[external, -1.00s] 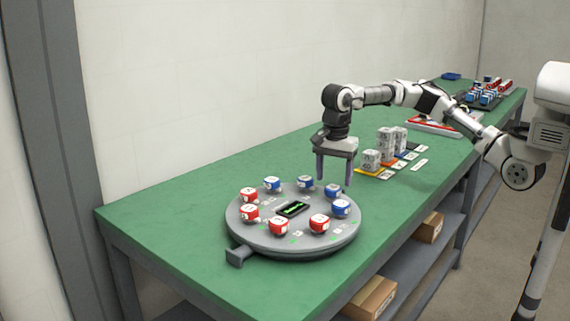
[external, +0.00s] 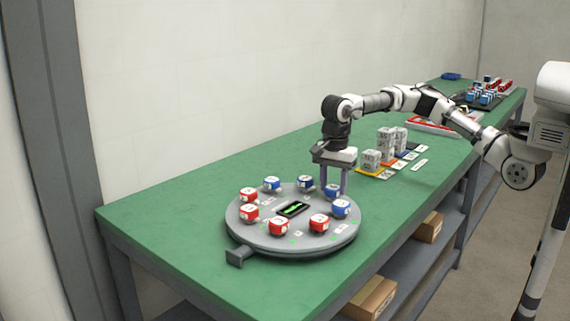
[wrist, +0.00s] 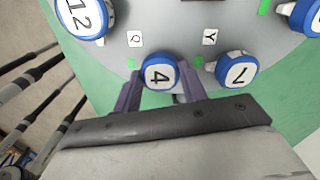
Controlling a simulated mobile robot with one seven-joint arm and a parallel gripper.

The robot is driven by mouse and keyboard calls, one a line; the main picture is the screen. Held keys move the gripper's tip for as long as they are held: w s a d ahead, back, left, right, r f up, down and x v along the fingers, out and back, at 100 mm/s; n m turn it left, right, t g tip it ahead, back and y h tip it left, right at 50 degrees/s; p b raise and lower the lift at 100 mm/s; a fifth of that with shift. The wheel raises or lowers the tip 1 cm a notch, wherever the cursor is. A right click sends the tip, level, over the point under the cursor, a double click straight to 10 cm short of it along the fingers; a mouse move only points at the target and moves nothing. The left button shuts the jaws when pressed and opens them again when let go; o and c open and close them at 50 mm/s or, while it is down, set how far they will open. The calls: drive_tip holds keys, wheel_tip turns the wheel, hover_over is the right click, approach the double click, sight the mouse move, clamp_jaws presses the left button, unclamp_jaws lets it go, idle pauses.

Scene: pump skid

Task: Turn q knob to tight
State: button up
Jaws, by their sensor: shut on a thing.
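A round grey turntable-like panel (external: 255,238) on the green bench carries several red and blue knobs in a ring. My gripper (external: 333,185) points down at the panel's back right edge, shut on a blue knob (external: 332,191). In the wrist view this knob has a white top marked 4 (wrist: 159,75), and my gripper's fingers (wrist: 160,82) stand on either side of it. A small tag (wrist: 134,39) that looks like Q lies up and left of it; a second tag (wrist: 210,37) lies up and right. Green marks lie beside the knob.
Another blue knob marked 7 (wrist: 236,70) sits close to the right finger in the wrist view. A dark display with green marks (external: 293,209) is at the panel's centre. Stacked grey blocks (external: 385,145) stand behind my gripper. The bench's left part is clear.

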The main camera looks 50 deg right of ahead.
drive_tip(key=shift+m, duration=0.3)
drive_tip(key=m, duration=0.3)
drive_tip(key=shift+m, duration=0.3)
drive_tip(key=m+b, duration=0.1)
drive_tip(key=m, duration=0.3)
drive_tip(key=shift+m, duration=0.3)
drive_tip(key=m, duration=0.4)
drive_tip(key=shift+b, duration=0.35)
drive_tip(key=shift+m+b, duration=0.35)
drive_tip(key=shift+m, duration=1.95)
drive_tip(key=o, duration=1)
drive_tip(key=shift+r, duration=0.1)
